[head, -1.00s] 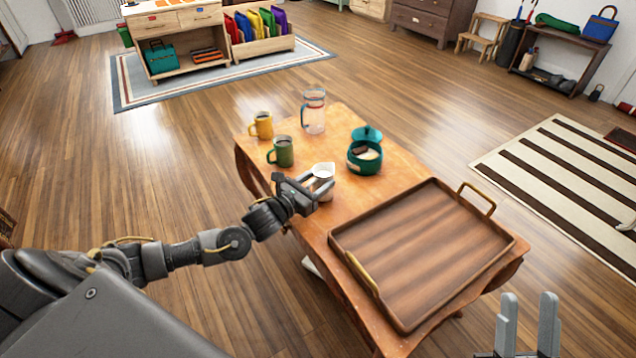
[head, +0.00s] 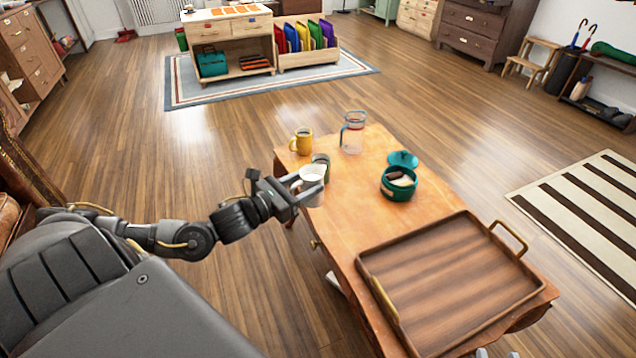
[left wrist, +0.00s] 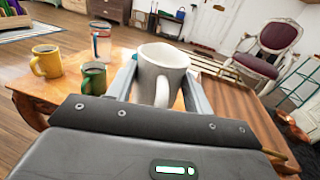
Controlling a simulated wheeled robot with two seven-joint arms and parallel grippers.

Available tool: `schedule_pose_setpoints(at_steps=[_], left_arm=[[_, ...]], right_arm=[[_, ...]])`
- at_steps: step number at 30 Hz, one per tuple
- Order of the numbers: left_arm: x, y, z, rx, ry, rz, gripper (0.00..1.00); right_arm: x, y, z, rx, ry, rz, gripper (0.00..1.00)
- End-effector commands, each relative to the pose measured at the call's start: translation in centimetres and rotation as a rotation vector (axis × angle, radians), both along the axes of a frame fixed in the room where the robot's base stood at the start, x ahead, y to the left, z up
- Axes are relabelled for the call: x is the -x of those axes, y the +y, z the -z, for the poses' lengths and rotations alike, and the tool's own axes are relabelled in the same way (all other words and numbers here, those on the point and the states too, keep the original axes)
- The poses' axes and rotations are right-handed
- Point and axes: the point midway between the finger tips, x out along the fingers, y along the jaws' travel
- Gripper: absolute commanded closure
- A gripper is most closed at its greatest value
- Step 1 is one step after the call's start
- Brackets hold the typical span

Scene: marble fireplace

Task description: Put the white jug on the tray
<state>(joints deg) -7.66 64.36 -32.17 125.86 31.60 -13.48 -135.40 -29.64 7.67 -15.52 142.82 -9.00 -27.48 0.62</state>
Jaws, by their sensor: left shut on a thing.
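The white jug (head: 312,190) is between the fingers of my left gripper (head: 304,187), which is shut on it. The jug is upright and appears held above the table's left edge, partly covering the green mug in the head view. In the left wrist view the jug (left wrist: 162,66) fills the space between the fingers, its handle facing the camera. The brown wooden tray (head: 450,285) lies empty on the near part of the table, to the right of the jug; it also shows in the left wrist view (left wrist: 240,105). My right gripper (head: 497,355) shows only its separated fingertips at the bottom edge.
The wooden table (head: 345,235) also bears a yellow mug (head: 302,142), the green mug (head: 322,160), a clear pitcher (head: 352,134) and a teal pot (head: 397,184) with its lid (head: 402,158) behind it. Bare tabletop lies between the pot and the tray.

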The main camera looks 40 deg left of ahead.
Motion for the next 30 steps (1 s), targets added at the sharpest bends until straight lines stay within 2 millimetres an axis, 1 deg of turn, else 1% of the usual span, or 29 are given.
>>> schedule_pose_setpoints(at_steps=[3, 8, 11, 13, 17, 21, 24, 27, 30], left_arm=[[0.4, 0.3, -0.3, -0.001, -0.001, 0.001, 0.82], [0.6, 0.4, -0.4, 0.000, -0.001, 0.001, 0.82], [0.5, 0.0, -0.6, 0.002, -0.004, 0.012, 0.82], [0.3, -0.8, -1.1, 0.003, -0.006, 0.039, 0.82], [0.0, -3.5, -2.4, 0.003, -0.009, 0.135, 0.82], [0.0, -7.3, -4.4, 0.003, -0.013, 0.283, 0.82], [0.5, -9.7, -5.6, 0.005, -0.013, 0.390, 0.82], [1.3, -11.5, -6.5, 0.005, -0.011, 0.485, 0.82], [2.2, -12.8, -7.1, 0.004, -0.010, 0.562, 0.82]], right_arm=[[0.0, -0.2, 0.3, 0.009, 0.021, 0.007, 0.64], [0.0, -0.3, 0.5, 0.015, 0.031, 0.010, 0.64], [0.0, -0.4, 0.5, 0.014, 0.032, 0.011, 0.64], [0.0, -0.3, 0.5, 0.014, 0.032, 0.010, 0.64], [0.0, -0.3, 0.5, 0.014, 0.032, 0.010, 0.64], [0.0, -0.3, 0.6, 0.014, 0.032, 0.010, 0.64], [0.0, -0.3, 0.6, 0.014, 0.032, 0.010, 0.64], [0.0, -0.3, 0.6, 0.014, 0.032, 0.010, 0.64], [0.0, -0.3, 0.5, 0.013, 0.031, 0.010, 0.64]])
